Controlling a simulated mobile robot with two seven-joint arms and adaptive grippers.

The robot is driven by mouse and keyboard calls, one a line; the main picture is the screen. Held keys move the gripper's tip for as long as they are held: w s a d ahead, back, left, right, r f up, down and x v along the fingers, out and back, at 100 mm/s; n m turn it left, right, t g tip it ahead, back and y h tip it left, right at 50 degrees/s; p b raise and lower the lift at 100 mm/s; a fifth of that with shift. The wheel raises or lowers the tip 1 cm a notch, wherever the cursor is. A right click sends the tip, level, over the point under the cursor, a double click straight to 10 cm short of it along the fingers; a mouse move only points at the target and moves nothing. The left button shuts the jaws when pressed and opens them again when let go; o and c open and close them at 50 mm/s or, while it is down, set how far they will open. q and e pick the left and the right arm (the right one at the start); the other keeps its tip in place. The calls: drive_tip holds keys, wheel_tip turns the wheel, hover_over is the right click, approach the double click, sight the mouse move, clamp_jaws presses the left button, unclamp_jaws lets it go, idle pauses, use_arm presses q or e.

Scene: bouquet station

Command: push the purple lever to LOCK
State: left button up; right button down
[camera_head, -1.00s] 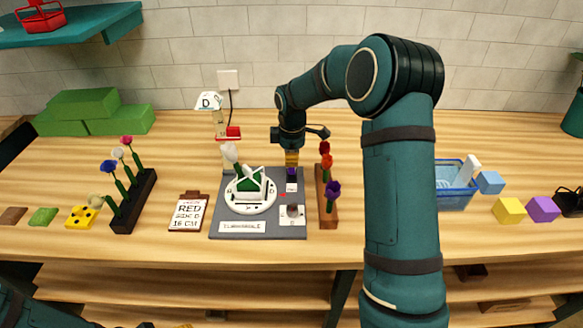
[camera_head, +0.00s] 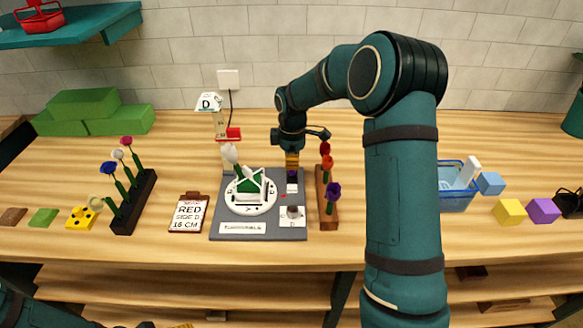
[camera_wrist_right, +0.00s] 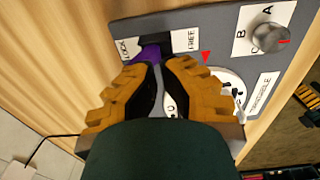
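The purple lever (camera_wrist_right: 147,53) sits in a dark slot between the LOCK label (camera_wrist_right: 126,48) and the FREE label (camera_wrist_right: 187,40). It shows nearer the LOCK label in the right wrist view. My right gripper (camera_wrist_right: 161,64) has its orange fingertips together right at the lever. They seem to touch its FREE side, but contact is hard to make out. In the head view my right gripper (camera_head: 292,171) points down over the lever and hides most of it. Of my left gripper, only a sliver (camera_head: 180,326) shows at the bottom edge.
The lever is on a grey board (camera_head: 225,220) with a white turntable (camera_head: 263,208) and a dial (camera_wrist_right: 268,38). A brown rack of flowers (camera_head: 328,210) stands close to the right. A clipboard (camera_head: 188,214) lies to the left.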

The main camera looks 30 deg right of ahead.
drive_tip(key=shift+s+f, duration=0.3)
drive_tip(key=shift+f, duration=0.1)
drive_tip(key=shift+w+d+r+p, duration=0.1)
drive_tip(key=shift+w+r+p, duration=0.1)
drive_tip(key=shift+r+p, duration=1.2)
drive_tip(key=shift+r, duration=0.45)
drive_tip(key=shift+r+p, duration=0.9)
drive_tip(key=shift+r, duration=0.45)
drive_tip(key=shift+w, duration=0.1)
